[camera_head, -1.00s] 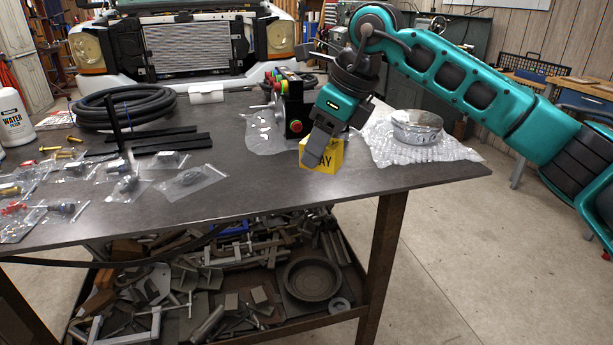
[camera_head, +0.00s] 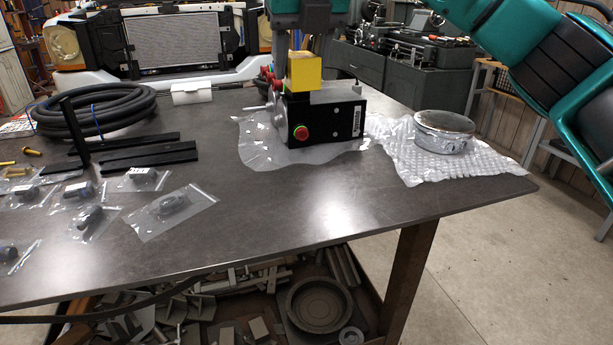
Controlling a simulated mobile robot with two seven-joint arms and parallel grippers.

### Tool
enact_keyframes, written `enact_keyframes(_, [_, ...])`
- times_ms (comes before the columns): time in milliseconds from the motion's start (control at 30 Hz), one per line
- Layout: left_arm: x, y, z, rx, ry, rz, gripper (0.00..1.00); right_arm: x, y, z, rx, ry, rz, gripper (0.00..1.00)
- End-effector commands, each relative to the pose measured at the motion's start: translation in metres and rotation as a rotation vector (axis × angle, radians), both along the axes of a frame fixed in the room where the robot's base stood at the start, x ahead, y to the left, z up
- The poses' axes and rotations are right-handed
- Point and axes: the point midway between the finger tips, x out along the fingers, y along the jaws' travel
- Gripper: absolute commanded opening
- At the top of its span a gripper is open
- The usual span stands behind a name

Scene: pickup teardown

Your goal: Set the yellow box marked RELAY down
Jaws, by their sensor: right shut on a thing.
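The yellow box (camera_head: 305,73) is upright at the upper middle of the head view, held from above. My right gripper (camera_head: 307,60) is shut on it, and its grey fingers reach down to the box. The box's lower edge lines up with the top of a black control box (camera_head: 338,117). I cannot tell whether the two touch or the yellow box is in front of or above it. No lettering shows on the yellow box now. My left gripper is not in view.
The control box lies on clear plastic (camera_head: 252,150). A round metal tin (camera_head: 444,131) sits on bubble wrap (camera_head: 497,155) to its right. A coiled black hose (camera_head: 75,118), black bars (camera_head: 140,145) and bagged parts (camera_head: 172,209) lie left. The table front (camera_head: 300,215) is clear.

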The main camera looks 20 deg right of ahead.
Motion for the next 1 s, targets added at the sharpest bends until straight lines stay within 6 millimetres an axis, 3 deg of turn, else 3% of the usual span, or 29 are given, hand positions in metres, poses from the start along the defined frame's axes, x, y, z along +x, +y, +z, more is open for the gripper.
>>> enact_keyframes(100, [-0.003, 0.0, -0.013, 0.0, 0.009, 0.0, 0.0, 0.0, -0.001, -0.036, -0.001, 0.005, 0.002, 0.17])
enact_keyframes(433, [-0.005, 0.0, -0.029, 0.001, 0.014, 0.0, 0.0, -0.001, 0.0, -0.12, 0.0, 0.004, 0.002, 0.17])
enact_keyframes(767, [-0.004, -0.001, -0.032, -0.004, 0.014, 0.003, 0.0, 0.0, 0.0, -0.151, 0.001, 0.002, 0.003, 0.17])
enact_keyframes(1000, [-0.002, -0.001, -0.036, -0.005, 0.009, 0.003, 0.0, -0.001, 0.0, -0.185, 0.001, 0.003, 0.003, 0.17])
